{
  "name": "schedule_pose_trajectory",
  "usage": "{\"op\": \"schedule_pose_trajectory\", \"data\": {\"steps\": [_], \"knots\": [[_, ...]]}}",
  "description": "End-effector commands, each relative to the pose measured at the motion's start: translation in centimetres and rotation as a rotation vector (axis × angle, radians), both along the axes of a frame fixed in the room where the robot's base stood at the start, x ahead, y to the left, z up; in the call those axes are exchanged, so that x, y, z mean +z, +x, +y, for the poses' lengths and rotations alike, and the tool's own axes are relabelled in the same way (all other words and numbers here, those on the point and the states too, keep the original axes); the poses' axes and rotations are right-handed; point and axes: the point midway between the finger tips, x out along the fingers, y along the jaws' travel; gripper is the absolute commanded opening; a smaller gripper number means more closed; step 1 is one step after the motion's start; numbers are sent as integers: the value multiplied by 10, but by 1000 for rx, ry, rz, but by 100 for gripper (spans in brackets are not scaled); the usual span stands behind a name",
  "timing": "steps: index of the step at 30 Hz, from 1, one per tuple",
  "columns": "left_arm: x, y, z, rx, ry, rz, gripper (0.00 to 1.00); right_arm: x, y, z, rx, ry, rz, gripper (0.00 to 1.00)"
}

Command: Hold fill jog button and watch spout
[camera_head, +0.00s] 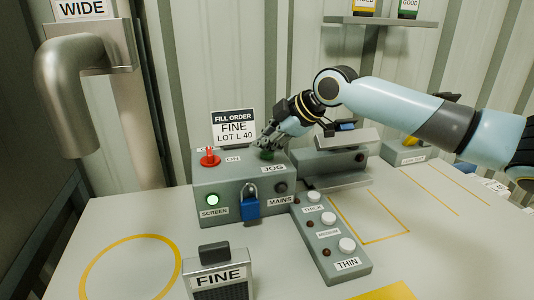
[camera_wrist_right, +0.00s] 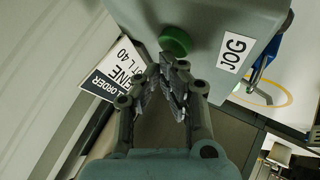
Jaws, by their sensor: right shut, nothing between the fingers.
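The green jog button (camera_head: 267,155) sits on top of a grey control box (camera_head: 232,188), beside the JOG label. My right gripper (camera_head: 268,142) reaches in from the right, shut and empty, its fingertips just over the button. In the right wrist view the green button (camera_wrist_right: 175,41) shows just past the closed fingertips (camera_wrist_right: 167,62); I cannot tell whether they touch or press it. A grey bent spout (camera_head: 72,95), under a WIDE sign (camera_head: 82,8), hangs at the left with its mouth down; nothing is seen coming out. My left gripper is not in view.
The box carries a red switch (camera_head: 209,157), a lit green SCREEN lamp (camera_head: 212,199) and a blue padlock (camera_head: 250,206). A FILL ORDER sign (camera_head: 233,126) stands behind. A button strip (camera_head: 330,240) and a FINE block (camera_head: 219,275) stand in front. The yellow circle (camera_head: 88,270) is empty.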

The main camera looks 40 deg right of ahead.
Motion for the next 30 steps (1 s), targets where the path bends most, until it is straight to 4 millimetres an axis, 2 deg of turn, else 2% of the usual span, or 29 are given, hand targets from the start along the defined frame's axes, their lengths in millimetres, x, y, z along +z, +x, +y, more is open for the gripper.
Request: {"op": "schedule_pose_trajectory", "data": {"steps": [30], "knots": [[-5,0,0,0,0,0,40,-9,0,0,-1,1,0,0]]}}
